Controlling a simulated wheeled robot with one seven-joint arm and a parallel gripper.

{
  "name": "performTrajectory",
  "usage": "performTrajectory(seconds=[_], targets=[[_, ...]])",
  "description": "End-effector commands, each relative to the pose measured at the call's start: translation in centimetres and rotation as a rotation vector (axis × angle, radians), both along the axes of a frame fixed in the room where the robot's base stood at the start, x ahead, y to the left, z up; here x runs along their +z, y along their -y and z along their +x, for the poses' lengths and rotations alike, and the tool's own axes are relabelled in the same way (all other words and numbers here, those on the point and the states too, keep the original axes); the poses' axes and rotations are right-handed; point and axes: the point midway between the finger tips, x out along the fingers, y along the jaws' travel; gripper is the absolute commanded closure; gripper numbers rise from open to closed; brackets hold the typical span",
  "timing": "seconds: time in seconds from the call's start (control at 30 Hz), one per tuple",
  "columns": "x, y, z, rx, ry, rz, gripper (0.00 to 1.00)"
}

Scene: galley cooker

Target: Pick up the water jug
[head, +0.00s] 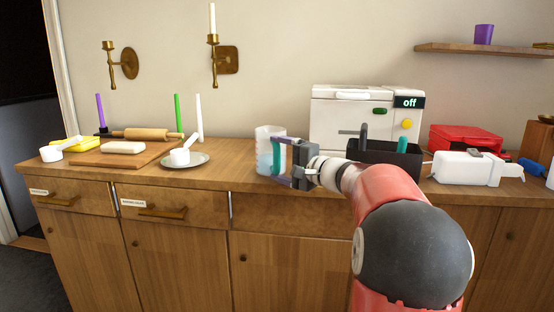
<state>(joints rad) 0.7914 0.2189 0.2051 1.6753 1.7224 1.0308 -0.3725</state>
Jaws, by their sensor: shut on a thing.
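The gripper body partly hides that side and the exact contact.
The white cooker (340,113) with an "off" display stands right of the jug, with a black caddy (400,162) before it. A plate (198,160) with a white cup (180,156) is to the left. Bare counter (232,172) lies between plate and jug.

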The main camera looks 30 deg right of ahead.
Motion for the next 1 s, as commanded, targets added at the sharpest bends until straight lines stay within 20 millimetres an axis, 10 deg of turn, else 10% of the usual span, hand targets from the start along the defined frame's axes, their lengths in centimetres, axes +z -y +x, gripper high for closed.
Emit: performTrajectory(seconds=[0.27,0.7,1.0], targets=[[3.1,-0.1,0.0,0.001,0.007,-0.005,0.54],[15.2,-0.1,0.0,0.000,0.008,-0.005,0.54],[19.6,-0.1,0.0,0.000,0.003,-0.002,0.54]])
